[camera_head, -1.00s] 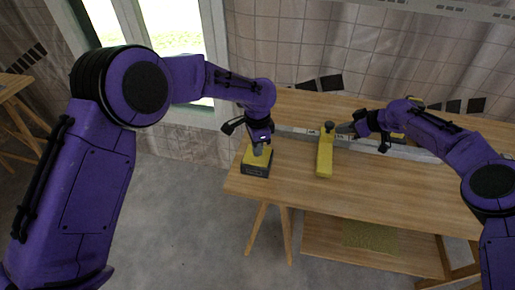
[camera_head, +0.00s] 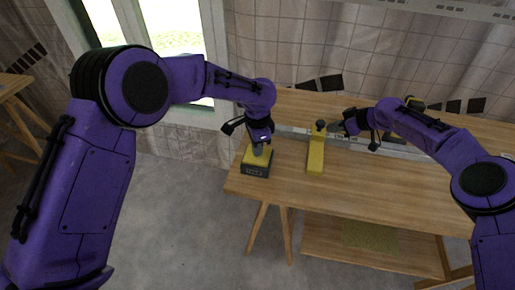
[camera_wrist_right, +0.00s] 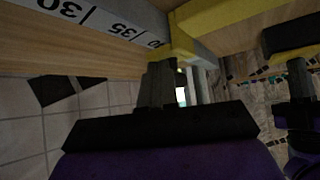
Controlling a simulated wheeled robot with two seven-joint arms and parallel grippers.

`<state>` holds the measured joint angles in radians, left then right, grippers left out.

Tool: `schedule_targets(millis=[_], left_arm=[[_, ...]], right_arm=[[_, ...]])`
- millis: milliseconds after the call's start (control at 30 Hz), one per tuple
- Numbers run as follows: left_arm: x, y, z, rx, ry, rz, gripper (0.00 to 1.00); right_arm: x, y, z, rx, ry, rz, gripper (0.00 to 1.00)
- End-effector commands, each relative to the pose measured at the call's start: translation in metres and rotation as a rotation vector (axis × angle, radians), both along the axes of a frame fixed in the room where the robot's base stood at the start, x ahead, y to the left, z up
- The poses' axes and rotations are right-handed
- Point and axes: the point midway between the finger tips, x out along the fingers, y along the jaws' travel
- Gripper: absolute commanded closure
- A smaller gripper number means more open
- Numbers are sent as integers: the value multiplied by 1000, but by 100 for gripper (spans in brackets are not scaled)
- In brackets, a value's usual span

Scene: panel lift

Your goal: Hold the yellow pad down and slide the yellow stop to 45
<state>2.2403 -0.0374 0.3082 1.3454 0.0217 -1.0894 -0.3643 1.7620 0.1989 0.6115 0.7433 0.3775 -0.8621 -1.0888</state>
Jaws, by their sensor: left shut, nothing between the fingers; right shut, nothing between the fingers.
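The yellow pad (camera_head: 257,163) is on top of a dark box at the left end of the bench. My left gripper (camera_head: 260,150) is shut, its tips at the pad's top; whether the pad is pressed in I cannot tell. The yellow stop (camera_head: 315,157), a long bar with a dark knob, lies across the rail. My right gripper (camera_head: 344,127) is shut and empty, just right of the stop's knob end. In the right wrist view its fingertips (camera_wrist_right: 162,70) are close against the yellow stop (camera_wrist_right: 188,42). The scale (camera_wrist_right: 100,22) shows 30 and 35; a partly hidden number is beside the stop.
The wooden bench top (camera_head: 400,187) is clear in front of the rail. A window is at the back left.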

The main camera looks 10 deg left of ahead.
Motion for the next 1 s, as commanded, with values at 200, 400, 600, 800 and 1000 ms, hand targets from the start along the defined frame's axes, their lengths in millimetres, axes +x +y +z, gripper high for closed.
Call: schedule_targets(millis=[200, 400, 600, 800, 1000], left_arm=[[-3, -1, -5, 1, 11, -2, 100], [-3, -1, -5, 1, 11, -2, 100], [-3, -1, -5, 1, 11, -2, 100], [-4, -1, -5, 0, 12, -2, 100], [-4, -1, -5, 0, 12, -2, 100]], right_arm=[[0, 7, 0, 2, -1, 0, 100], [0, 13, 0, 1, -2, 1, 100], [0, 19, 0, 3, -1, -1, 100], [0, 25, 0, 3, -1, -1, 100], [0, 31, 0, 2, -1, 0, 100]])
